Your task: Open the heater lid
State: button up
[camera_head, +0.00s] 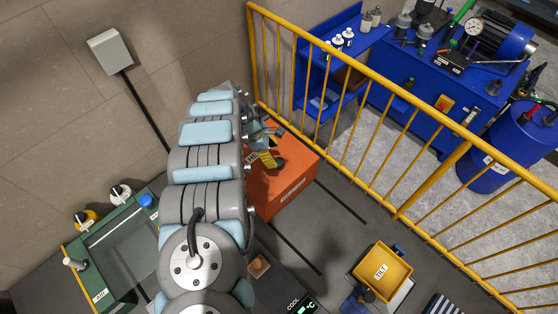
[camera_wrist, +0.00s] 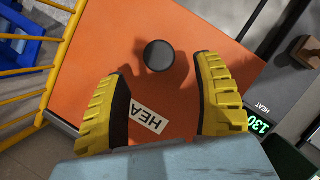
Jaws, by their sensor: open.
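The orange heater (camera_head: 290,190) stands on the floor near the wall, beside the yellow railing. In the wrist view its orange lid (camera_wrist: 105,50) fills most of the picture and looks closed. A round black knob (camera_wrist: 159,56) stands on the lid, with a white label (camera_wrist: 148,118) reading "HEA" nearer my gripper. My gripper (camera_wrist: 163,70) is open, with its yellow fingers on either side of the knob's near side and nothing held. In the head view my gripper (camera_head: 268,156) is at the heater's top, partly hidden by my arm. Contact with the lid cannot be told.
A yellow railing (camera_head: 400,104) runs close behind the heater. A heat display (camera_wrist: 258,124) reading "130" lies to its right in the wrist view. A green station (camera_head: 125,250) is at left, a yellow "TILT" box (camera_head: 385,272) at lower right. Some dark floor between is clear.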

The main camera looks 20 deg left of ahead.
aim_at(278, 161)
jog(key=shift+x, duration=2.45)
jog(key=shift+w+d+f, duration=0.1)
jog(key=shift+d+f, duration=0.05)
jog(key=shift+f, duration=0.35)
grip_shut()
